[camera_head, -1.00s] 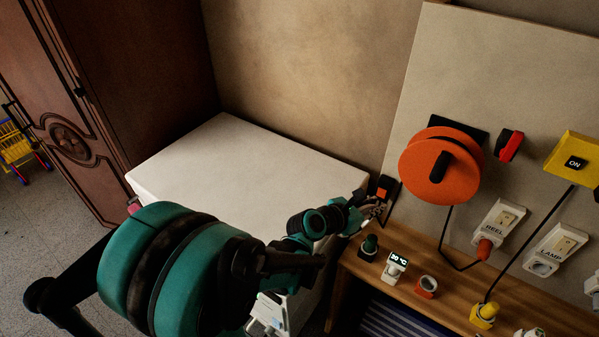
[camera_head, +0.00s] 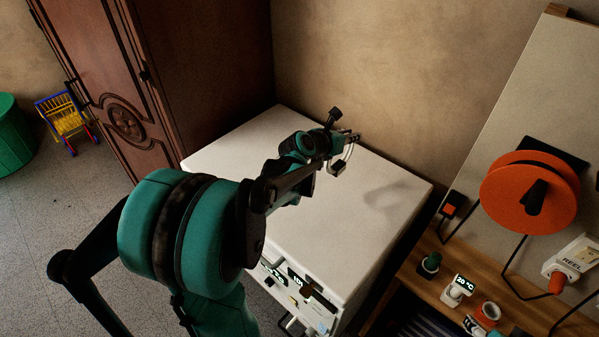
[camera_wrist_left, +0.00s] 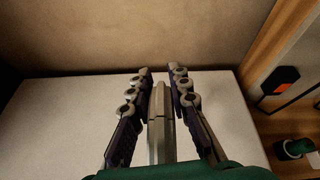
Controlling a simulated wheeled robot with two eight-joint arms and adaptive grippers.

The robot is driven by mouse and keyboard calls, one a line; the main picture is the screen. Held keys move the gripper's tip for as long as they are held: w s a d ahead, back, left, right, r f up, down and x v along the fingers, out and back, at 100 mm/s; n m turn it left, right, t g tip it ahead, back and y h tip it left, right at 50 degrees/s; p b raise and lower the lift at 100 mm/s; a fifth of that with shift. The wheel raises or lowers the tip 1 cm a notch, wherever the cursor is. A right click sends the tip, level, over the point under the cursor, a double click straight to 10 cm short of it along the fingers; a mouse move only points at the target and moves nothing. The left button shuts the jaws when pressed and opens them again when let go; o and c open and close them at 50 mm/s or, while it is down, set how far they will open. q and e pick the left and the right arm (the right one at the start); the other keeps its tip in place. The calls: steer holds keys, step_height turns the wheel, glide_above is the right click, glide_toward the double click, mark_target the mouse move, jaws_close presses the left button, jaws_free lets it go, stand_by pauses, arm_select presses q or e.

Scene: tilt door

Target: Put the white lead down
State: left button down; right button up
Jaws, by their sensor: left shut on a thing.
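My left gripper (camera_head: 347,138) is above the far part of the white appliance top (camera_head: 235,140). Its fingers (camera_wrist_left: 158,72) are close together, with a pale, narrow piece (camera_wrist_left: 160,125) between them, which looks like part of the white lead. A thin white curve (camera_head: 350,153) hangs by the fingers, with a dark end below it. Whether it touches the top is hard to tell. What looks like the tip of my right gripper (camera_head: 475,326) shows at the bottom edge, cut off, beside an orange-rimmed holder (camera_head: 488,312).
A wooden bench (camera_head: 462,262) to the right carries a green-topped plug (camera_head: 430,263) and a display reading 20 °C (camera_head: 458,290). An orange reel (camera_head: 528,195) is on the board behind. A brown wardrobe (camera_head: 200,75) stands left. Much of the white top is bare.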

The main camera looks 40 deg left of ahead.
arm_select(q)
steer(key=s+a+f+b, duration=0.3)
steer(key=a+f+b, duration=0.2)
steer(key=a+f, duration=0.5)
steer(key=shift+s+a+f+b, duration=0.2)
steer(key=shift+a+f+b, duration=0.15)
steer(key=shift+a, duration=0.6)
steer(key=c, duration=1.4)
jaws_free()
steer(key=shift+c, duration=0.2)
